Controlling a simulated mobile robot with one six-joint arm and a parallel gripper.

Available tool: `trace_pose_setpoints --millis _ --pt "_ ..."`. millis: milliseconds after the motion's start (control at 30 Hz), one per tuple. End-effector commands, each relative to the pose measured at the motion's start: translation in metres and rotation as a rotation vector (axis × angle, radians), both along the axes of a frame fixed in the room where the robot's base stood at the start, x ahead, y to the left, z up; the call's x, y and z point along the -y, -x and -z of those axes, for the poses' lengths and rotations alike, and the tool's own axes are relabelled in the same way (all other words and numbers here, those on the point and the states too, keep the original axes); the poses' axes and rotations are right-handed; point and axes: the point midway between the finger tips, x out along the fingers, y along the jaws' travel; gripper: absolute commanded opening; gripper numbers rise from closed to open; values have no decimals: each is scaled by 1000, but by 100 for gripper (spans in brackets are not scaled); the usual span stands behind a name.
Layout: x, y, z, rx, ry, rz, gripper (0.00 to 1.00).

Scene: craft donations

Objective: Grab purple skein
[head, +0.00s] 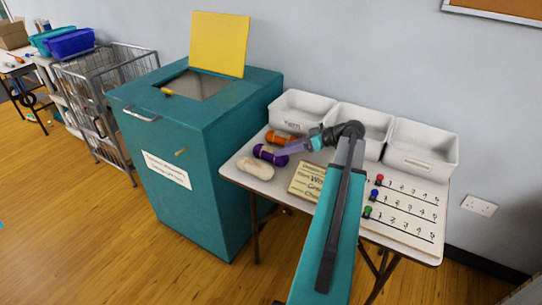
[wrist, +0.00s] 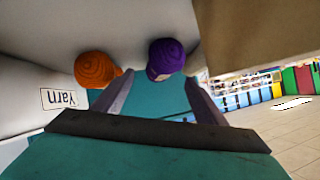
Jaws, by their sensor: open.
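The purple skein (head: 267,154) lies on the white table between an orange skein and a cream skein. My gripper (head: 287,148) is at its right end, low over the table, with its fingers pointing left toward it. In the wrist view the purple skein (wrist: 166,57) shows ahead, between the two fingers (wrist: 163,82) but nearer the right one. The fingers are open with nothing held. I cannot tell whether either finger touches the skein.
The orange skein (head: 280,137) is close behind, and in the wrist view it (wrist: 95,69) shows by the left finger. The cream skein (head: 256,168) lies in front. White bins (head: 425,147) line the table's back. A sign (head: 308,181) and a teal donation box (head: 215,160) flank the skeins.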

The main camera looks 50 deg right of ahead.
Motion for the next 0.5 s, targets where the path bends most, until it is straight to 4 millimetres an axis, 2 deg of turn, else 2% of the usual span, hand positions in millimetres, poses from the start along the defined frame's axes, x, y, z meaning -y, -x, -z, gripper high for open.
trace_pose_setpoints --millis 233,500 --pt "-4 -7 3 0 -1 0 66" --pt "-18 -31 17 0 -1 -2 66"
